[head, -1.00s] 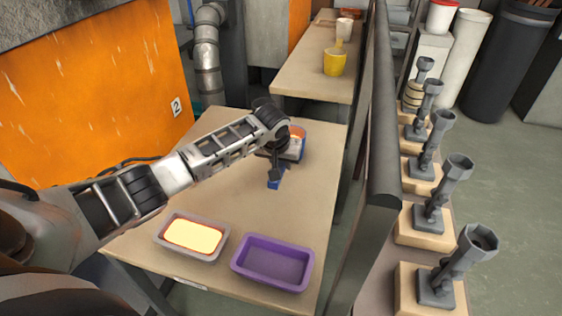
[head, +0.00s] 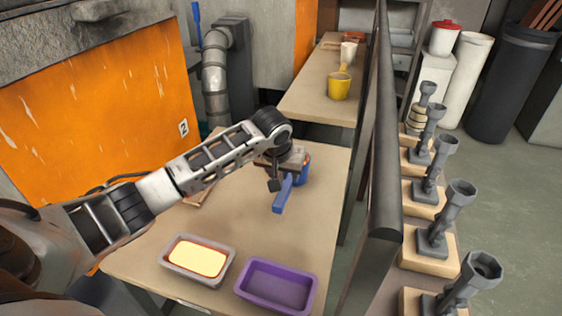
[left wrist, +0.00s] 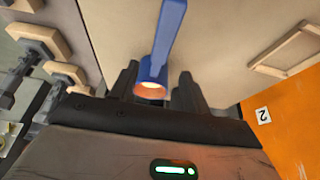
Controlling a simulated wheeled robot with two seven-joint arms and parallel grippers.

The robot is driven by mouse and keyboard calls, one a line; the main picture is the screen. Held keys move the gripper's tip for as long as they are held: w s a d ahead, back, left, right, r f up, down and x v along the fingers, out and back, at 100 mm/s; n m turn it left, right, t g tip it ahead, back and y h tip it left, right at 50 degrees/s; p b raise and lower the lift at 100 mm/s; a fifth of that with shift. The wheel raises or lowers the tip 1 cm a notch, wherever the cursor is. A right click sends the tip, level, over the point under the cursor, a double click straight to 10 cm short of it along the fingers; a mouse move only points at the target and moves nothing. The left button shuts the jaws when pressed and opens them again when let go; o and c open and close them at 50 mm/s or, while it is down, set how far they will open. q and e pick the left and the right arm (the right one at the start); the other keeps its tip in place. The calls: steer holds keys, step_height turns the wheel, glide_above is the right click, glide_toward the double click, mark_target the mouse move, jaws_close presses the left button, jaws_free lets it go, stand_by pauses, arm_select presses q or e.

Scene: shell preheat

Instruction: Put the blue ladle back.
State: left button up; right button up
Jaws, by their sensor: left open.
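The blue ladle (head: 283,195) is over the far right part of the near table in the head view, its handle pointing toward me. In the left wrist view its blue handle (left wrist: 169,32) runs up from the cup, whose opening shows an orange glow. My left gripper (head: 276,180) is at the ladle and hides part of it. In the left wrist view the fingers of my left gripper (left wrist: 155,82) are open, one on each side of the cup. I cannot tell whether they touch it. My right gripper is not in view.
A wooden frame (left wrist: 285,50) lies on the table. A dark partition (head: 376,170) borders the right side.

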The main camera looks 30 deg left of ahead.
arm_select(q)
steer(key=v, duration=0.4)
steer(key=shift+s+r, duration=0.1)
steer(key=shift+r, duration=0.05)
stand_by(0.4)
